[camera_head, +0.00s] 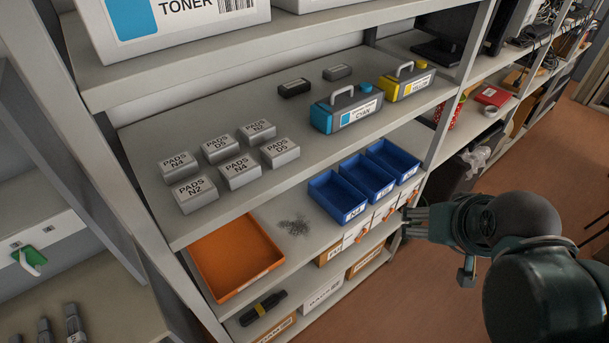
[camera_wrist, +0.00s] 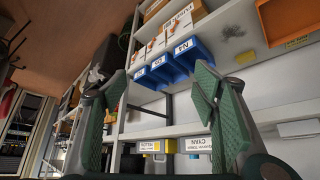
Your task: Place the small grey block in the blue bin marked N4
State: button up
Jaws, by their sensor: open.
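A small grey block (camera_head: 337,72) lies on the upper shelf towards the back, right of a similar black block (camera_head: 294,88). The wrist view does not show it. Three blue bins stand in a row on the shelf below: left (camera_head: 330,197), middle (camera_head: 368,180) and right (camera_head: 395,160). The bins also show upside down in the wrist view (camera_wrist: 182,58). My gripper (camera_head: 408,218) is open and empty, in front of the shelving near the right bin; its fingers frame the wrist view (camera_wrist: 162,82).
Cyan (camera_head: 347,112) and yellow (camera_head: 405,84) toner cartridges stand in front of and right of the block. Several grey PADS boxes (camera_head: 240,170) fill the shelf's left. Below are an orange tray (camera_head: 240,260) and a dark pile (camera_head: 295,225). Shelf posts (camera_head: 468,55) bound the bay.

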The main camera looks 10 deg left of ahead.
jog(key=n+t+y, duration=0.2)
jog(key=n+y, duration=0.7)
send_near(240, 167)
jog(key=shift+w+a+f+b, duration=0.2)
jog(key=shift+w+a+b, duration=0.1)
jog(key=shift+a+b, duration=0.1)
jog(key=shift+w+a, duration=0.1)
jog(key=shift+w, duration=0.05)
jog(key=shift+x, duration=1.15)
jog(key=shift+w+f, duration=0.1)
jog(key=shift+p+x, duration=0.3)
jog(key=shift+x, duration=2.2)
